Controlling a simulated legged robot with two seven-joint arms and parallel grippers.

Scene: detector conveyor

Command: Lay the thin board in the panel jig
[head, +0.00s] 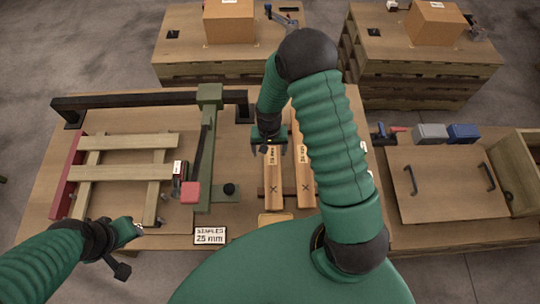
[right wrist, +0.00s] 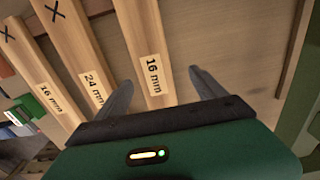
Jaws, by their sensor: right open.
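Wooden boards lie side by side right of the jig. In the right wrist view, one is marked 16 mm (right wrist: 145,45), the middle one 24 mm (right wrist: 75,60), and another 16 mm (right wrist: 45,85). The head view shows the left 16 mm board (head: 273,185) and its neighbour (head: 304,180); my arm hides the rest. My right gripper (head: 268,142) is open over the far end of the left board, its fingers (right wrist: 160,80) on either side of it. The panel jig (head: 68,175) has a red left side and holds crossed slats (head: 125,171). My left gripper (head: 136,231) is near its front edge; its jaws are unclear.
A "STAPLES 25 mm" sign (head: 210,236) is at the front edge. A handled wooden panel (head: 445,185) is at right; cartons (head: 229,22) stand on back tables.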

